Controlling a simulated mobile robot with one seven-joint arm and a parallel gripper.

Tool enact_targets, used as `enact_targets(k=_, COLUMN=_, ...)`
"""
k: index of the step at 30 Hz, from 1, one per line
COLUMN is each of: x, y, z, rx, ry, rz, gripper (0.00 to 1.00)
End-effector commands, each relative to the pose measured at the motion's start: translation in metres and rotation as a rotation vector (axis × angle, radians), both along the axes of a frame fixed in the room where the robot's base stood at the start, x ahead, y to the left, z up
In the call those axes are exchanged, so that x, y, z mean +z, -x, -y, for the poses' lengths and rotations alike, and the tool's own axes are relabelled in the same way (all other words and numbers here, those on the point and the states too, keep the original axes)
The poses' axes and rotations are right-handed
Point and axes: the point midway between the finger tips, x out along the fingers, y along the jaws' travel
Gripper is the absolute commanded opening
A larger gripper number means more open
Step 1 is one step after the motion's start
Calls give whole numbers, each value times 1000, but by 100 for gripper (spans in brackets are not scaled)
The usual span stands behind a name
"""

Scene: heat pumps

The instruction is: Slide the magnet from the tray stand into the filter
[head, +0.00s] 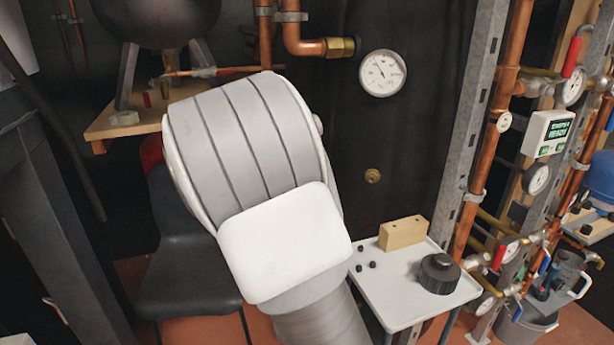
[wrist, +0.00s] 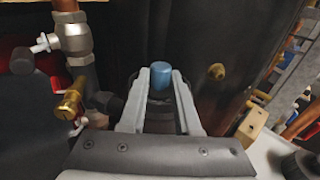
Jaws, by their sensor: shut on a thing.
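In the wrist view my gripper (wrist: 160,82) is shut on a short cylinder with a blue top (wrist: 160,74), which looks like the magnet. It stands upright between the two pale fingers. A dark round body shows close around the fingers and may be the filter; whether the magnet is in it or only in front of it, I cannot tell. In the head view my arm hides the gripper and the magnet. The tray stand (head: 385,298) is at the lower right of the head view.
On the tray lie a wooden block (head: 403,233) with holes, a black ribbed cap (head: 438,273) and several small black pieces. In the wrist view, a pipe valve (wrist: 73,40) and a brass fitting (wrist: 70,103) stand close left of the fingers. A dark chair (head: 185,265) stands at lower left.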

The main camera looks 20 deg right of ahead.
Motion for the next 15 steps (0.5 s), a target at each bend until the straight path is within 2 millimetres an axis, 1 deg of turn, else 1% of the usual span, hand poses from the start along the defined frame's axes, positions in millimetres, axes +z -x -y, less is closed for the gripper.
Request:
enact_targets(k=1, x=-3, y=1, z=0, rx=0, ry=-4, rz=-6, gripper=0)
enact_targets(k=11, x=-5, y=1, z=0, rx=0, ry=-5, rz=-10, gripper=0)
enact_targets(k=12, x=-5, y=1, z=0, rx=0, ry=-5, rz=-10, gripper=38)
enact_targets(k=14, x=-6, y=1, z=0, rx=-1, ry=-6, rz=-11, gripper=49)
enact_targets(k=15, x=-6, y=1, z=0, rx=-1, ry=-6, rz=-12, gripper=56)
